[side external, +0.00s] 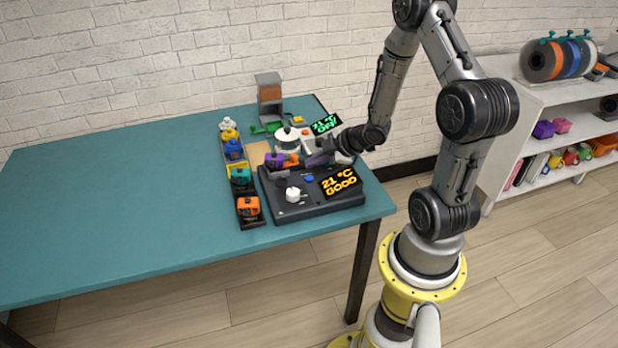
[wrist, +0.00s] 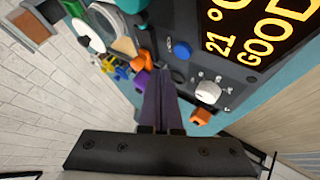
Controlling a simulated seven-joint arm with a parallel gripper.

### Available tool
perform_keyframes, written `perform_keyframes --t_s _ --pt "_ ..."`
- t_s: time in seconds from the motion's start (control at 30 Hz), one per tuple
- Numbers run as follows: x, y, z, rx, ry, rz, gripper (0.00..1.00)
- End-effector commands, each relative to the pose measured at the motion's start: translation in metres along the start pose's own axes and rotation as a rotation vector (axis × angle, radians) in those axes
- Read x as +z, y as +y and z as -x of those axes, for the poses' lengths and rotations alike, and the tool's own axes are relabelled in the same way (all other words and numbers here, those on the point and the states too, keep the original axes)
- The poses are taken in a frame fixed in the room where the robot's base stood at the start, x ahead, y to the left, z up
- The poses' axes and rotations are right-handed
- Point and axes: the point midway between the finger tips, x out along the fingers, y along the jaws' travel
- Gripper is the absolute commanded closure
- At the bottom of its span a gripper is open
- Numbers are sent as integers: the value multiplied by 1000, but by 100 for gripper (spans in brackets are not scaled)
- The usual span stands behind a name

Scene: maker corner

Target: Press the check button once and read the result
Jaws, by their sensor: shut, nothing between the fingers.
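The dark tester box (side external: 318,208) sits near the table's right end. Its screen (side external: 340,183) reads "21 °C GOOD" in orange; the same screen (wrist: 250,30) is partly cut off in the wrist view. A blue button (side external: 309,178) sits on the box beside the screen, and it also shows in the wrist view (wrist: 181,49). I cannot tell whether it is pushed in. A white knob (side external: 293,194) stands in front of the button. My gripper (wrist: 159,73) is shut and empty, and its fingertips are apart from the button. In the side view the tips are partly hard to make out.
A purple and orange part (side external: 280,160) sits at the box's back left. A narrow tray (side external: 250,222) of several coloured parts stands left of it. The table's left is clear.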

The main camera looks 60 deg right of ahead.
Motion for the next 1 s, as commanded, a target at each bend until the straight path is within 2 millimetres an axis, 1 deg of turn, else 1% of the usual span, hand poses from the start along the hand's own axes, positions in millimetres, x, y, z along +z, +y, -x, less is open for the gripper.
perform_keyframes --t_s 0.2,0.37,1.0 --pt "-10 11 14 2 0 1 100" --pt "-15 15 21 1 0 0 100" --pt "-16 15 21 -1 0 0 100"
